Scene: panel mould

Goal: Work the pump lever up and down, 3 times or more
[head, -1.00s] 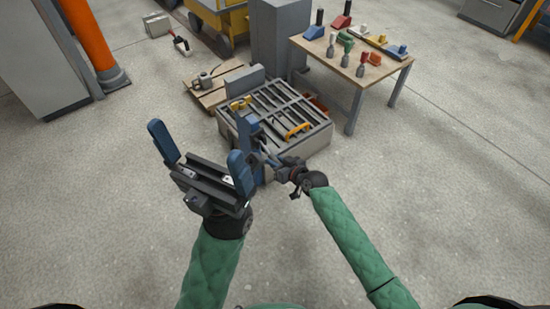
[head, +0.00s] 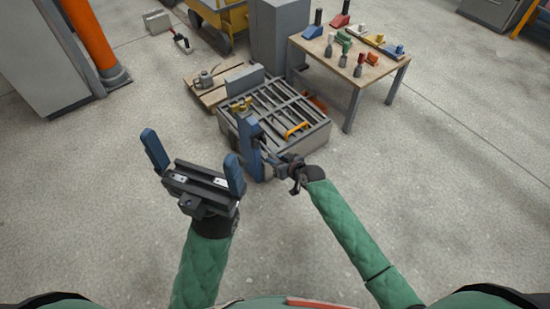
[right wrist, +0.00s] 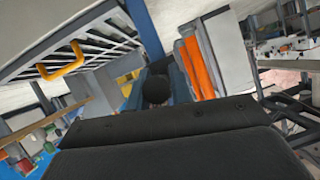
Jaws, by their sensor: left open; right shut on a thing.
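The pump lever shows in the right wrist view as a dark round grip (right wrist: 157,90) between my blue fingers. My right gripper (head: 256,150) is shut on it, in front of the grated grey box in the head view. The gripper and wrist hide most of the lever and the pump there, so the lever's height is hard to tell. My left gripper (head: 191,152) is open and empty, its two blue fingers wide apart, left of the right gripper and apart from it.
The grated grey box (head: 318,138) carries an orange handle (head: 297,130). A table (head: 375,75) with several coloured tools stands behind at the right. A wooden pallet (head: 207,97) lies behind at the left. An orange post (head: 92,38) stands farther left. The right-hand floor is clear.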

